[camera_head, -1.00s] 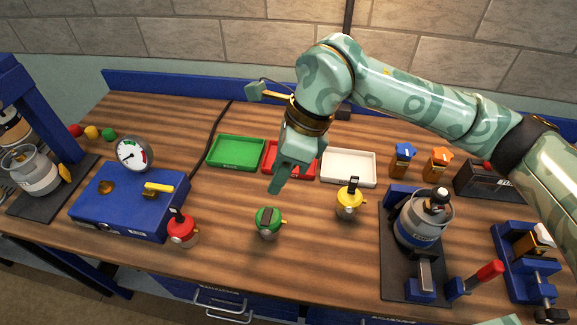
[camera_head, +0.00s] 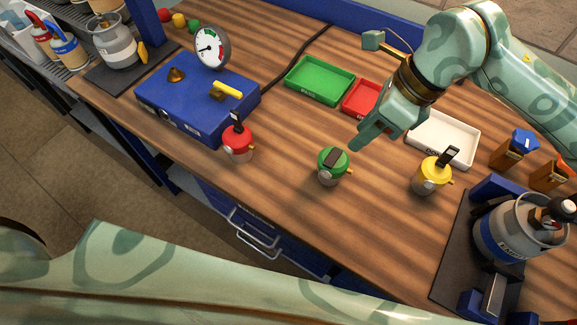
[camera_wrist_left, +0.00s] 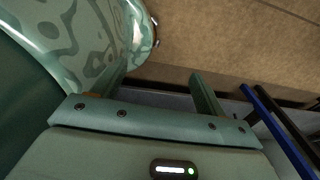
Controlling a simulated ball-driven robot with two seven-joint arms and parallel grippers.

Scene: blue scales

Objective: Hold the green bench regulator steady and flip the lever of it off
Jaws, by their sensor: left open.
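The green bench regulator (camera_head: 331,168) stands on the wooden table, with a green top over a grey body. Its dark lever (camera_head: 337,157) lies across the top; a small yellow outlet is at its right. My right gripper (camera_head: 371,142) is above and to the right of it, pointing down toward the table. Its fingers look apart and nothing shows between them; it does not touch the regulator. My left gripper (camera_wrist_left: 160,88) is open and empty in the left wrist view, away from the regulator, with floor beyond. It is not in the head view.
A red regulator (camera_head: 238,143) stands to the left and a yellow one (camera_head: 430,178) to the right. Behind are green (camera_head: 320,82), red and white trays. A blue box (camera_head: 190,105) with a gauge is at left. A gas canister stand (camera_head: 460,255) is at right.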

